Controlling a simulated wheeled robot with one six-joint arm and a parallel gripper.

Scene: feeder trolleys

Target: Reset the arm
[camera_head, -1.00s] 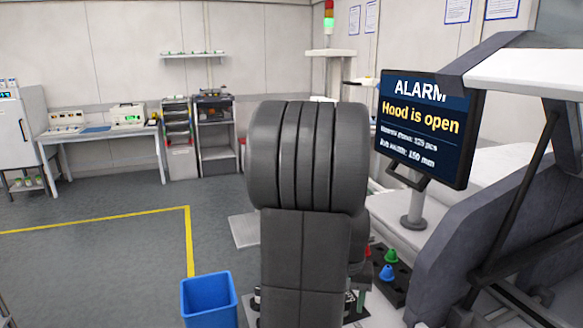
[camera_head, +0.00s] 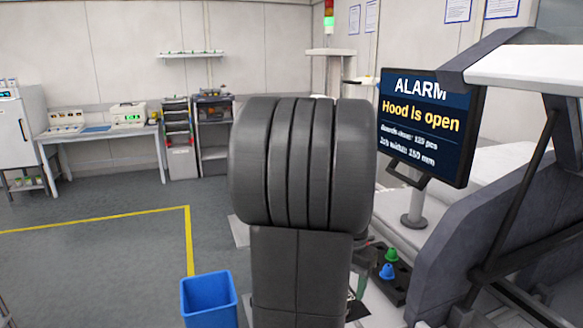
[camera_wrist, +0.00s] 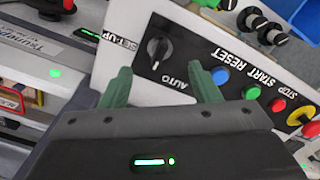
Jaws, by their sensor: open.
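My gripper (camera_wrist: 162,88) shows in the wrist view with its two green fingers spread apart and nothing between them. It is in front of a control panel with a black rotary switch (camera_wrist: 157,48) between the labels SET-UP and AUTO. A blue button (camera_wrist: 221,76), a green button (camera_wrist: 251,92) and a red button (camera_wrist: 278,105) sit to the right of the fingers.
A monitor (camera_head: 425,128) reads "Hood is open" beside the machine's raised grey hood frame (camera_head: 455,245) on the right. A blue bin (camera_head: 209,299) stands on the floor. A yellow-and-red emergency stop (camera_wrist: 302,102) is at the panel's right end. Floor at left is clear.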

